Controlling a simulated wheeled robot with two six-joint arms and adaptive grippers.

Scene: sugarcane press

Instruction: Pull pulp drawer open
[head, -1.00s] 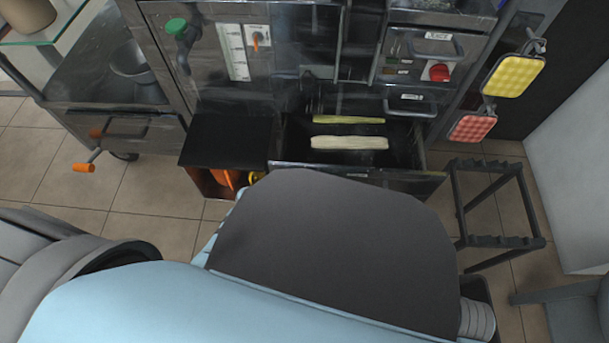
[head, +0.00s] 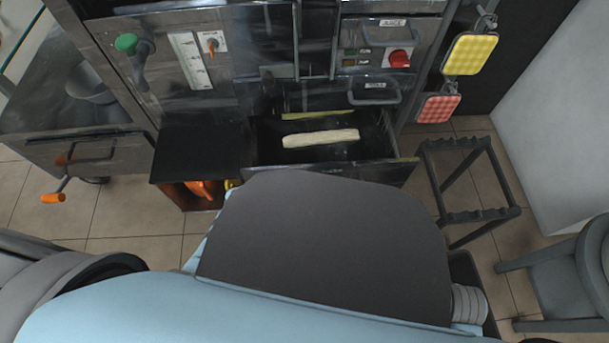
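The drawer (head: 390,172) low in the steel press cabinet stands open in the head view. Inside it lie a pale peeled cane piece (head: 320,138) and a thinner yellow-green piece (head: 317,115) behind it. My own body covers part of the drawer front. Neither of my grippers shows, so I cannot tell whether one touches the drawer.
A crank with an orange handle (head: 53,198) sticks out at left. Tiled floor shows between them.

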